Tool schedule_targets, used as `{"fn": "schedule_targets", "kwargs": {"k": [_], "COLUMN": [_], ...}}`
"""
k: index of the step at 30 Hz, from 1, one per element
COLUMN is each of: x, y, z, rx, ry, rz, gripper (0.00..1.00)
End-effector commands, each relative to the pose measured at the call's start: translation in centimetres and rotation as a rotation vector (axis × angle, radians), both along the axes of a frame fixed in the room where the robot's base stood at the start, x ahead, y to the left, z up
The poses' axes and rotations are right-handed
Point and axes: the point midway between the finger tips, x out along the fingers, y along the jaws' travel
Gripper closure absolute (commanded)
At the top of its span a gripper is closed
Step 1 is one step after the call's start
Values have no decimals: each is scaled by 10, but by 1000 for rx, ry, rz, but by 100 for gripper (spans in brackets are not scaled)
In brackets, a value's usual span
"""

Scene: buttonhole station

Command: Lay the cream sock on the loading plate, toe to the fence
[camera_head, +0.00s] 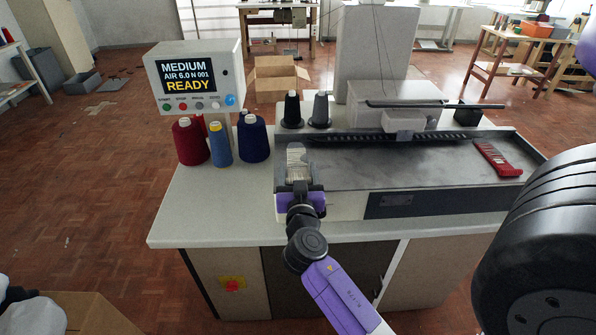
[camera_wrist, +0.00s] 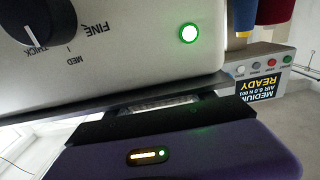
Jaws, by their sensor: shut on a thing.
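My gripper (camera_head: 298,178) is at the left front end of the machine bed, with its dark fingers pointing away from me. It is shut on a pale, cream-coloured piece, seemingly the cream sock (camera_head: 297,154), which shows at and beyond the fingers. In the wrist view, a thin pale strip of the sock (camera_wrist: 160,103) shows between the dark fingers of my gripper (camera_wrist: 150,113); the rest is hidden. The grey metal plate (camera_head: 400,170) lies right of my gripper. A dark toothed bar (camera_head: 440,136) runs along its back; I cannot tell which edge is the fence.
Red, blue and navy thread cones (camera_head: 220,145) stand left of my gripper, and dark cones (camera_head: 320,110) behind it. A display box (camera_head: 195,80) reads READY. A red tool (camera_head: 497,158) lies at the plate's right. A dial panel (camera_wrist: 130,50) is close to the fingers.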

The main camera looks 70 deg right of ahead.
Motion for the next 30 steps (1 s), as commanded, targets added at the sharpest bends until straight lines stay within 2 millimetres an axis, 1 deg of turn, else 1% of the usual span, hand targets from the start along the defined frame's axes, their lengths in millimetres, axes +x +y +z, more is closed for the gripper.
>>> {"fn": "schedule_targets", "kwargs": {"k": [2, 3, 6, 15, 19, 20, 23, 30], "x": [0, 0, 0, 0, 0, -2, -8, -27], "y": [0, 0, 0, 0, 0, 5, 20, 67], "z": [-3, -2, -2, -1, 4, -1, -3, -4], "rx": [0, 0, 0, 0, 0, 0, 0, 1], "ry": [0, 0, 0, 0, 0, 1, 2, 2], "rz": [0, 0, 0, 0, 0, 1, 3, 3], "gripper": [75, 33, 15, 15, 15, 15, 15, 15]}}
